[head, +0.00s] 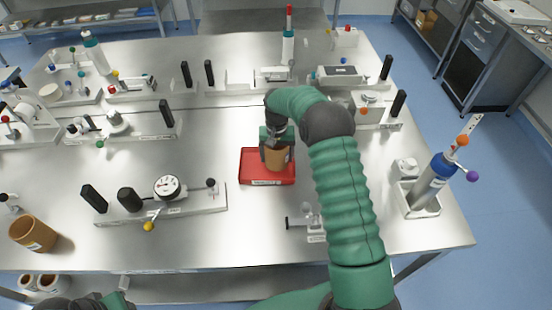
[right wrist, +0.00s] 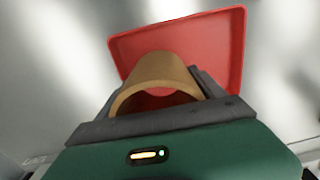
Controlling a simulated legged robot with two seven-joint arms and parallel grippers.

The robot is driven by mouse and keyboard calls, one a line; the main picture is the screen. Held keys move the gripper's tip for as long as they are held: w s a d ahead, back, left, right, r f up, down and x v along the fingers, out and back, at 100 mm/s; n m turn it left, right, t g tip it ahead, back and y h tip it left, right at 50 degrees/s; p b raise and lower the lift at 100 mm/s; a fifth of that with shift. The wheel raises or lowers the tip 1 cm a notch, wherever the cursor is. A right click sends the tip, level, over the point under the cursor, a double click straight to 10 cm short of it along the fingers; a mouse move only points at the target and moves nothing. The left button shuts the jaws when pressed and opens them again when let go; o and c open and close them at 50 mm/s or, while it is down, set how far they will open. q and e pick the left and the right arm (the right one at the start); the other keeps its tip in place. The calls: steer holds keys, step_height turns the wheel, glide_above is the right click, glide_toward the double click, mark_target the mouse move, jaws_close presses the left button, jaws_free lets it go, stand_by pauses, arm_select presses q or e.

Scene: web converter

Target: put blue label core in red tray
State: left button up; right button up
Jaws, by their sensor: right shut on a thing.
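My right gripper (head: 277,152) is shut on a brown cardboard core (head: 278,158), a short hollow tube. It holds the core over the red tray (head: 247,178). In the right wrist view the core (right wrist: 158,75) sits between the dark fingers, its open end toward the camera, with the red tray (right wrist: 222,40) behind it. I cannot tell whether the core touches the tray floor. No blue label shows on its visible side. Part of my left gripper (head: 115,300) shows at the bottom edge of the head view; its fingers cannot be made out.
Another brown core (head: 33,233) with a pale label stands at the table's left edge. A dial gauge fixture (head: 167,188) is left of the tray, a small clamp fixture (head: 303,222) in front, and a blue-grey cylinder on a stand (head: 432,182) at right. Bare metal table surrounds the tray.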

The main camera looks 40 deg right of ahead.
step_height(320, 180, down, 3)
steer(key=shift+r+p, duration=0.1)
steer(key=shift+p, duration=0.3)
steer(key=shift+a, duration=0.5)
steer(key=o, duration=1.2)
steer(key=shift+c, duration=0.2)
arm_select(q)
steer(key=shift+r, duration=0.45)
arm_select(e)
steer(key=shift+d+f, duration=0.2)
steer(key=shift+d, duration=0.15)
steer(key=shift+r, duration=0.3)
step_height(320, 180, up, 12)
steer(key=f+b, duration=0.1)
steer(key=b, duration=0.2)
steer(key=s+a+r+n+t, duration=0.1)
steer(key=s+a+n, duration=0.3)
steer(key=s+a, duration=0.6)
arm_select(q)
steer(key=shift+s+x, duration=0.25)
steer(key=shift+x, duration=0.8)
arm_select(e)
steer(key=s+a+f+n+t, duration=0.1)
steer(key=s+a+f+n, duration=0.1)
steer(key=s+a, duration=0.6)
steer(key=shift+s+a+n+t, duration=0.35)
steer(key=shift+s+n, duration=0.15)
steer(key=shift+s, duration=1.7)
